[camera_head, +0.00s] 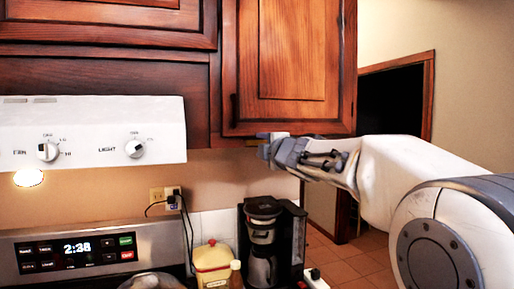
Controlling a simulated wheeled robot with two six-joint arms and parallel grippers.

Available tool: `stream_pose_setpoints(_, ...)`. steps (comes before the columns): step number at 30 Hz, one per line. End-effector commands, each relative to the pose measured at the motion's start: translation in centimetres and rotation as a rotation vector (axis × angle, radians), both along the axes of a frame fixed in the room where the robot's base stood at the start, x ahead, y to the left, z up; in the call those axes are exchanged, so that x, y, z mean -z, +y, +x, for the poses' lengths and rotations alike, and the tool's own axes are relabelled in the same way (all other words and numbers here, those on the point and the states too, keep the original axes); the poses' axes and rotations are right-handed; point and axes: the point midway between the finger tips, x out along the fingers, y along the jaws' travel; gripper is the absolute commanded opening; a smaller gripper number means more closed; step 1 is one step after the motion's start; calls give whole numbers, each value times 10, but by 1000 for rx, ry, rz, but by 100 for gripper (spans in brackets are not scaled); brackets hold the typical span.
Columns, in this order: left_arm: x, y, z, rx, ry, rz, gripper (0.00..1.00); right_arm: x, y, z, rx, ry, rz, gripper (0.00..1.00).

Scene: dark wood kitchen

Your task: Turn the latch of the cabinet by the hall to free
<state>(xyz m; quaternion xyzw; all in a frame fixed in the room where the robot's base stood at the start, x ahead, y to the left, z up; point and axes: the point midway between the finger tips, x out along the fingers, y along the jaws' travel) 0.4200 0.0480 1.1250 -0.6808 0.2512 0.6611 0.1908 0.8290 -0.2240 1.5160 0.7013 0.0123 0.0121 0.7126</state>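The cabinet by the hall (289,55) is the reddish wood wall cabinet at upper right, and its door looks shut. A dark narrow handle (234,108) is at the door's lower left edge. My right gripper (264,146) comes in from the right, just under the cabinet's bottom edge, pointing left. A small tan piece (251,142) shows at its tips; I cannot tell whether this is the latch or whether the fingers touch it. The finger gap is too small and side-on to read. My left gripper is out of view.
A white range hood (90,128) with two knobs is at left. Below are the stove panel (95,248), a yellow canister with a red lid (212,262) and a black coffee maker (268,240). A dark doorway (391,100) and tiled floor lie to the right.

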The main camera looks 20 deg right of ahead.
Motion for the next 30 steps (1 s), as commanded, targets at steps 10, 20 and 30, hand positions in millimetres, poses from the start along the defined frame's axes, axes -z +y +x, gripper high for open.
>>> stream_pose_setpoints(10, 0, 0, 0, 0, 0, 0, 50, 0, -2, -51, 0, 0, -1, 51)
stream_pose_setpoints(20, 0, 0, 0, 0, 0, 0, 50, 1, -2, -55, 0, 1, 0, 51)
stream_pose_setpoints(30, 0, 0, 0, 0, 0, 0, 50, 108, 60, -75, 64, 287, 395, 51)
